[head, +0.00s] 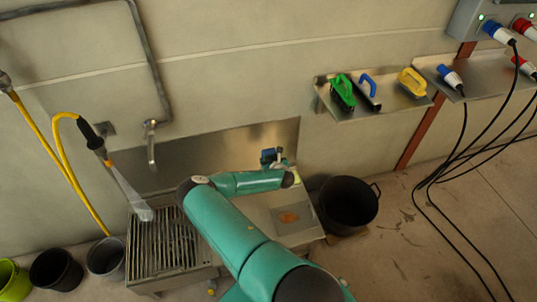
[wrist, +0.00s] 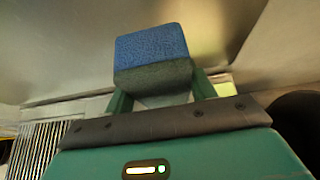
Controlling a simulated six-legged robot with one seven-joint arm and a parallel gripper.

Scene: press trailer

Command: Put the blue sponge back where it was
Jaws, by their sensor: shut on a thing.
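The blue sponge (wrist: 152,48) has a blue textured face and a darker grey-green layer below it. In the wrist view it sits between the two green fingers of my gripper (wrist: 160,91), which is shut on it. In the head view the sponge (head: 268,156) shows small and blue at the end of my arm, in front of the steel splashback (head: 215,150). My gripper (head: 277,164) is partly hidden there by my own wrist. The sponge appears held above the right part of the steel sink unit (head: 310,232); I cannot tell whether it touches anything.
An orange-brown patch (head: 288,217) marks the steel top. A slatted grate (head: 172,245) lies left, below a hanging spray hose (head: 118,180). A black tub (head: 348,203) stands right. A wall shelf (head: 365,110) holds a green brush (head: 343,90), a blue-handled tool (head: 368,86) and a yellow one (head: 412,81).

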